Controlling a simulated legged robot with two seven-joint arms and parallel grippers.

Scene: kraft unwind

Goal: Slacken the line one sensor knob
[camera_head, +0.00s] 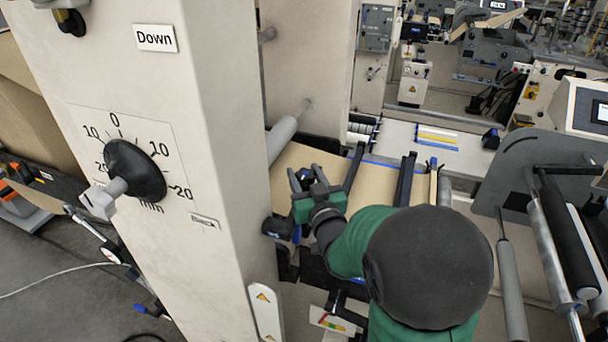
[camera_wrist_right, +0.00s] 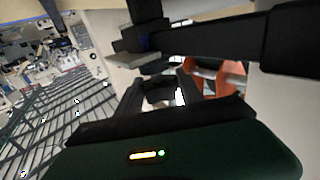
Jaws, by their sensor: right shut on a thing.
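My right gripper (camera_head: 304,178) reaches in from the lower right on its green and black arm, beside the pale column. It is shut on a small dark part at the black sensor bracket, which appears to be the line one sensor knob. The fingers hide most of it, so its turn cannot be read. In the right wrist view, the dark fingers (camera_wrist_right: 162,92) point at black bracket parts (camera_wrist_right: 150,40) just ahead. My left gripper is not in view.
The pale column (camera_head: 215,130) stands close on the left, with a large black dial knob (camera_head: 135,171) on its face. Brown kraft web (camera_head: 376,192) runs behind the gripper under black bars (camera_head: 405,180). Rollers (camera_head: 512,290) and a grey plate (camera_head: 520,190) stand at right.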

